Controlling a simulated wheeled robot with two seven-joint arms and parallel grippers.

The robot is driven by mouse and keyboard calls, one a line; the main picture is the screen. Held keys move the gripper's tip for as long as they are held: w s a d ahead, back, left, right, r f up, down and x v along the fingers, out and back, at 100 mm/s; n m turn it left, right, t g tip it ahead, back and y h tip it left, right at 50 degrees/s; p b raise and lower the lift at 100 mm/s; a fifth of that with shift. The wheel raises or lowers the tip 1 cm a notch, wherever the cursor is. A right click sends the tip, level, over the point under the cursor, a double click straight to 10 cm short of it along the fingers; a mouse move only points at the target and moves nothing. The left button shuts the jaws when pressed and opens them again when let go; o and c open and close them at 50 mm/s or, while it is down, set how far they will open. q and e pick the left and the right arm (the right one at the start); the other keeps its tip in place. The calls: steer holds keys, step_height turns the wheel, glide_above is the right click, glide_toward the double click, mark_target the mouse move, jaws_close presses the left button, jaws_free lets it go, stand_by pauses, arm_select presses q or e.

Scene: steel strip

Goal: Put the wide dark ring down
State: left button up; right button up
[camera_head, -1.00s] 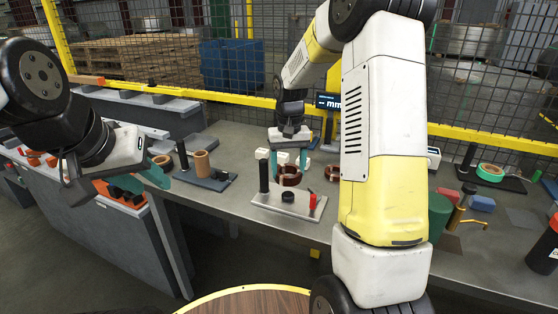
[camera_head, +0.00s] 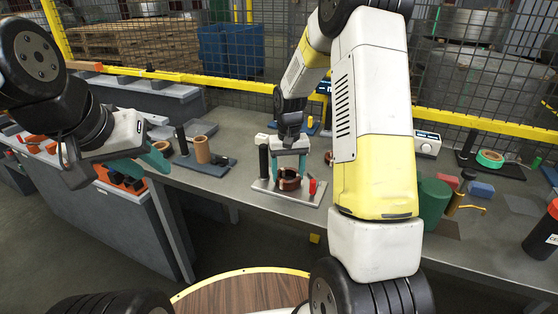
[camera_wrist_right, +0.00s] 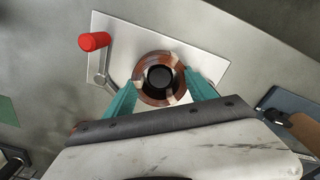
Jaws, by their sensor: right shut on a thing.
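The wide dark ring (camera_head: 289,183) is reddish-brown with paler bands and sits low over the grey plate (camera_head: 300,201) of a small stand. The right wrist view shows the ring (camera_wrist_right: 143,88) around a black hub (camera_wrist_right: 160,77). Whether it touches the plate is hard to tell. My right gripper (camera_head: 290,172) is shut on the ring from above, with teal fingers on opposite sides; it also shows in the right wrist view (camera_wrist_right: 159,82). My left gripper (camera_head: 156,174) is open and empty, off to the left, in front of the bench edge.
The stand has a black post (camera_head: 264,157) at left and a red-handled crank (camera_head: 313,187) at right, close to the ring. Another brown ring (camera_head: 328,158) is partly behind my right arm. A tan roll (camera_head: 202,149) stands on a dark base at left.

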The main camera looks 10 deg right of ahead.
steer(key=shift+f, duration=0.2)
stand_by(0.4)
steer(key=o, duration=1.6)
steer(key=shift+r, duration=3.85)
